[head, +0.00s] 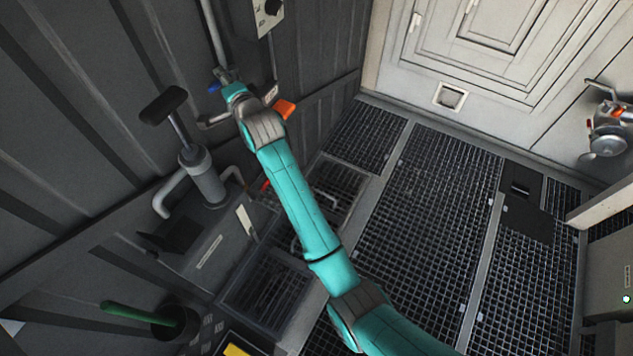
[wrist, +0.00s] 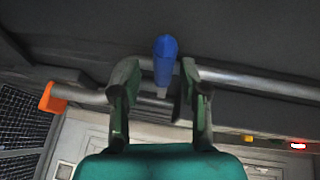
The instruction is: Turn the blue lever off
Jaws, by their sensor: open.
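The blue lever (wrist: 165,58) sits on a grey pipe in the wrist view, and its blue end points up between my fingers. In the head view only a small blue bit of the lever (head: 214,88) shows beside the end of my arm. My gripper (wrist: 157,88) is open, with one finger on each side of the lever. I cannot tell whether either finger touches it. In the head view my gripper (head: 228,78) is at the wall pipe and mostly hidden by my wrist.
An orange handle (head: 285,108) is close to my wrist, and it also shows in the wrist view (wrist: 52,98). A hand pump (head: 203,178) with a black T-handle stands left of my arm. A control box (head: 265,12) hangs above.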

